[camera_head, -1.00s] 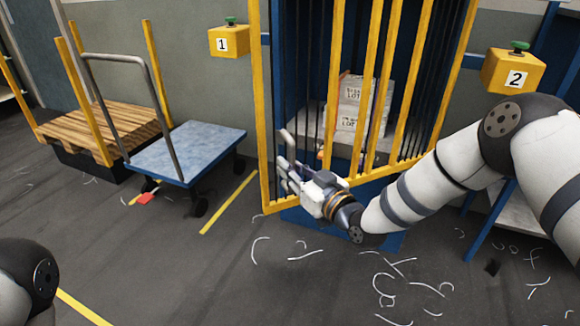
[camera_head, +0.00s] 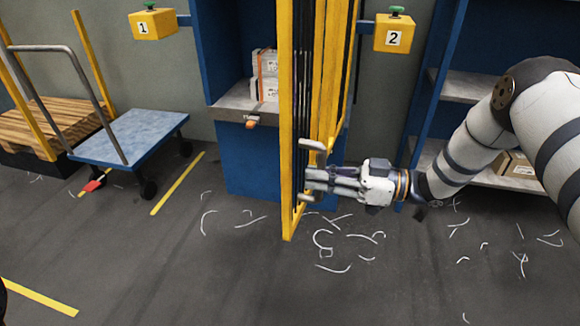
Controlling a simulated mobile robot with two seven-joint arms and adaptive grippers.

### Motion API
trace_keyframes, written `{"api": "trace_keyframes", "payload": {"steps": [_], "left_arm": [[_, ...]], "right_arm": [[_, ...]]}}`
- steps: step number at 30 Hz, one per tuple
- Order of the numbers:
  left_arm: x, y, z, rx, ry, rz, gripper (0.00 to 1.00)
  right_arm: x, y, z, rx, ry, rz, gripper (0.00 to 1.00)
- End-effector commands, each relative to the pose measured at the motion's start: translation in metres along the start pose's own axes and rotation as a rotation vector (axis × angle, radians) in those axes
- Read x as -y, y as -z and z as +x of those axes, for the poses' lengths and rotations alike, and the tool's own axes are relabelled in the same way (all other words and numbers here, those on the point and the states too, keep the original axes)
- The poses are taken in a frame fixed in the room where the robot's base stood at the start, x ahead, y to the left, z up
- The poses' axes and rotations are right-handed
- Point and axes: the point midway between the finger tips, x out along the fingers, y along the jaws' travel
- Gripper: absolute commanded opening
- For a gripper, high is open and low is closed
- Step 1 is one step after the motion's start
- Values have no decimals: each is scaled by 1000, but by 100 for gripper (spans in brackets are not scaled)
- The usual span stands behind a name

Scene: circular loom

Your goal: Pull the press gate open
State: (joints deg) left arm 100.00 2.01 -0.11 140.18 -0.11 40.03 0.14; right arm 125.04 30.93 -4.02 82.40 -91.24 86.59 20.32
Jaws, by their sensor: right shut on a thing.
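The yellow barred press gate (camera_head: 287,130) stands swung out from the blue press (camera_head: 235,160), nearly edge-on to me. Its hinge side is by the right of the press, under box 2. My right gripper (camera_head: 312,178) is at the gate's free edge, low down, shut on the gate's handle (camera_head: 312,146), a grey bar partly hidden by the fingers. Inside the press, a stack of pale labelled blocks (camera_head: 268,75) sits on a grey shelf. My left gripper is not in view.
Yellow button boxes 1 (camera_head: 153,23) and 2 (camera_head: 394,34) have green tops. A blue-topped cart (camera_head: 135,135) and a wooden pallet (camera_head: 35,125) stand left. A shelf rack (camera_head: 470,85) stands right, behind my right arm. The floor before the gate has only pale scraps.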

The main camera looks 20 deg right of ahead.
Motion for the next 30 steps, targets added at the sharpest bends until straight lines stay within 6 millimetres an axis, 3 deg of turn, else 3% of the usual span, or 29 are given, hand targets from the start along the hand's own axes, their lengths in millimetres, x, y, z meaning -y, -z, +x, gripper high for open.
{"api": "trace_keyframes", "payload": {"steps": [3, 9, 25, 26, 27, 28, 30], "left_arm": [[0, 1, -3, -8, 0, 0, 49], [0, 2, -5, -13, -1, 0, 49], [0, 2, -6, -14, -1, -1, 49], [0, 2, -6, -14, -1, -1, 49], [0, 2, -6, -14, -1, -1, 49], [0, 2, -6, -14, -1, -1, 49], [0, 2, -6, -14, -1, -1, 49]], "right_arm": [[1, 2, -21, -3, -3, 1, 0], [0, 2, -44, -3, -3, 0, 0], [0, 1, -51, -4, -4, -2, 0], [0, 1, -51, -4, -4, -2, 20], [0, 1, -51, -4, -4, -2, 29], [0, 1, -51, -3, -4, -2, 35], [0, 1, -51, -3, -4, -2, 35]]}}
